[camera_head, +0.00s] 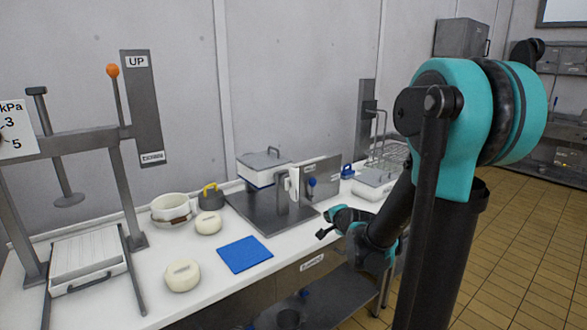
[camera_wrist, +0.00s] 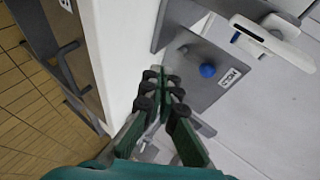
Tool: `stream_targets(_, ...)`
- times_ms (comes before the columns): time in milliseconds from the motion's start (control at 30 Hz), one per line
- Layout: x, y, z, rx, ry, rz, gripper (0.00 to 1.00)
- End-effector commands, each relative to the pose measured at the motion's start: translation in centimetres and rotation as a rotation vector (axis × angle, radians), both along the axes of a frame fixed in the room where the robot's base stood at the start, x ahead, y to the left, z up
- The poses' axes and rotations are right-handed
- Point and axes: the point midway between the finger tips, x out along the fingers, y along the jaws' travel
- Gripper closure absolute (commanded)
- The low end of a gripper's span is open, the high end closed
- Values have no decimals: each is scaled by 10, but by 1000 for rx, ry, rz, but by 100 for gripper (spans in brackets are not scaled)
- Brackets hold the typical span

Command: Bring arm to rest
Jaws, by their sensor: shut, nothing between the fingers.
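My arm, teal and black, rises at the right of the head view and bends down toward the bench. My gripper (camera_head: 328,232) is at the front edge of the white bench (camera_head: 215,284), right of the blue mat. In the wrist view my gripper (camera_wrist: 163,78) has its dark fingertips together, with nothing between them. It is beside a grey metal plate (camera_wrist: 205,85) with a blue knob (camera_wrist: 207,70) and a label reading HOLD. I cannot tell the exact gap between fingers and plate.
A blue mat (camera_head: 245,254), pale round cheeses (camera_head: 181,276), a white pot (camera_head: 170,208) and a dark weight with a yellow handle (camera_head: 210,197) are on the bench. A press frame (camera_head: 130,190) stands at the left. Tiled floor (camera_head: 520,245) at the right is clear.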

Motion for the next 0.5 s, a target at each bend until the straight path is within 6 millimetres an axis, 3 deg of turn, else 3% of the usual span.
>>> stream_targets(33,-25,-2,-9,-105,47,57,100)
stream_targets(300,-159,-23,-68,-636,315,452,100)
stream_targets(500,-240,-42,-98,-868,467,719,100)
